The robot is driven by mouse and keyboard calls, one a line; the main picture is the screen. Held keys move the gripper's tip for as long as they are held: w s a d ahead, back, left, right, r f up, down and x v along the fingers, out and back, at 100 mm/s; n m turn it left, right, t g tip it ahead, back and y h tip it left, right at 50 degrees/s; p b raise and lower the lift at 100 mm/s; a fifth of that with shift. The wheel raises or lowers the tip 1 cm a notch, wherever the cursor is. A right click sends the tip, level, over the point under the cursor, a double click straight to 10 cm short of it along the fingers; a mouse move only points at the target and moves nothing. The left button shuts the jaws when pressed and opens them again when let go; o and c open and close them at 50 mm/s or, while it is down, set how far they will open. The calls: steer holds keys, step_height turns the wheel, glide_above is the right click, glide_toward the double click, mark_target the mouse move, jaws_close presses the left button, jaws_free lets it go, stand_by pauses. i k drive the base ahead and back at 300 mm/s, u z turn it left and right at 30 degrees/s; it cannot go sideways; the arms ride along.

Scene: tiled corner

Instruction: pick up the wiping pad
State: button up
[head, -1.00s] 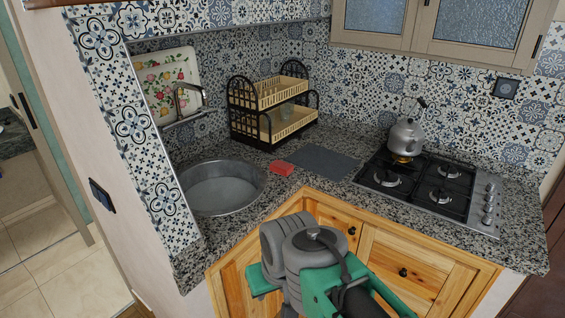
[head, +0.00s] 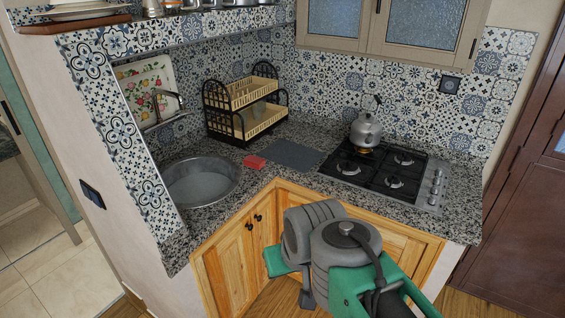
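The wiping pad appears to be the small red block (head: 254,162) on the granite counter, between the round sink and a dark grey mat. It lies flat and nothing touches it. My arm rises at the lower middle of the head view, in front of the wooden cabinets and well apart from the red pad. Its grey and green links are in view, but the fingers of my gripper cannot be made out.
The round metal sink (head: 203,182) is left of the pad and the dark mat (head: 292,154) is right of it. A two-tier dish rack (head: 243,106) stands behind. A kettle (head: 366,131) sits on the gas hob (head: 391,183). The counter's front edge lies between my arm and the pad.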

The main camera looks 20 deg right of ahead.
mark_target(254, 161)
steer(key=z, duration=0.55)
steer(key=i, duration=1.85)
steer(key=u, duration=2.75)
